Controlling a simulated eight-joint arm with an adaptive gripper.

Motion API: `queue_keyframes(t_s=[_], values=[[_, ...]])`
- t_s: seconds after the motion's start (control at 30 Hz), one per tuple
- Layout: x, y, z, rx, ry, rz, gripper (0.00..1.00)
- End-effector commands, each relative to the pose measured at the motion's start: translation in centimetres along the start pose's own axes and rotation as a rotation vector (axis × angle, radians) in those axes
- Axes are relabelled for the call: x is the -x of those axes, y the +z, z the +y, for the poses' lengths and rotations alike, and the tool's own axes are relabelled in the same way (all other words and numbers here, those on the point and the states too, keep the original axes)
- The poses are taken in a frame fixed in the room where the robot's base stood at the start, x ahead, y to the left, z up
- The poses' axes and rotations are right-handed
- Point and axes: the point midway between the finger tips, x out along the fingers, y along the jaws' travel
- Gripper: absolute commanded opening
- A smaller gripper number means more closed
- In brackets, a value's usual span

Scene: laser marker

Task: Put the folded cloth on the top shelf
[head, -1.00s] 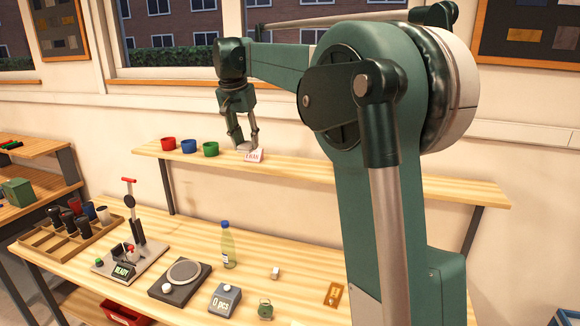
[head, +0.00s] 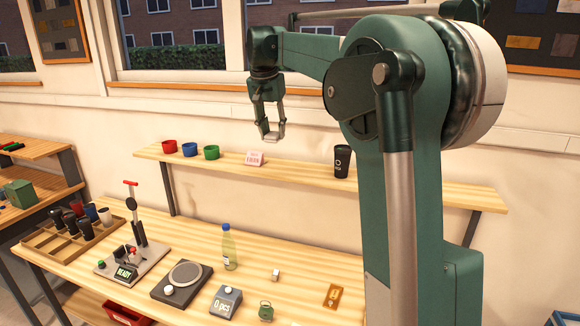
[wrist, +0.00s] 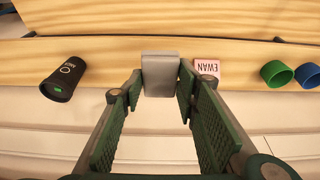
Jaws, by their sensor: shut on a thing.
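A small grey block-like piece, which I take for the folded cloth (wrist: 160,75), sits between the fingertips of my gripper (wrist: 160,88). In the head view my gripper (head: 271,133) points down with the cloth (head: 271,138) at its tips, seemingly above the wooden top shelf (head: 310,176). The wrist view shows the cloth in front of the shelf (wrist: 110,52), between a black cup (wrist: 62,80) and a name card reading EWAN (wrist: 207,68). A gap between the cloth and the shelf cannot be measured.
The shelf bears red (head: 169,146), blue (head: 189,149) and green (head: 211,152) cups on the left, the name card (head: 254,158) and the black cup (head: 342,162). Bare shelf lies between card and black cup. A bottle (head: 229,248) and devices stand on the bench below.

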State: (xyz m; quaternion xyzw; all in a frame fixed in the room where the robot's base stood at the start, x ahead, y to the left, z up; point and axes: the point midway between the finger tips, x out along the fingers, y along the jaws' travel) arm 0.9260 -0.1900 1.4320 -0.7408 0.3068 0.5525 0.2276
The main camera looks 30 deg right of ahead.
Motion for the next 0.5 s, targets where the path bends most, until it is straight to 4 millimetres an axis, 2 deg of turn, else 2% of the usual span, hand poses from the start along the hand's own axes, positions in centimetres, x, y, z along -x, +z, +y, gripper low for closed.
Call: queue_keyframes(t_s=[0.03,0.5], values=[[0.1,-0.9,1.6,-0.006,0.001,-0.001,0.21],[-1.5,-6.1,14.0,-0.004,0.000,-0.007,0.21]])
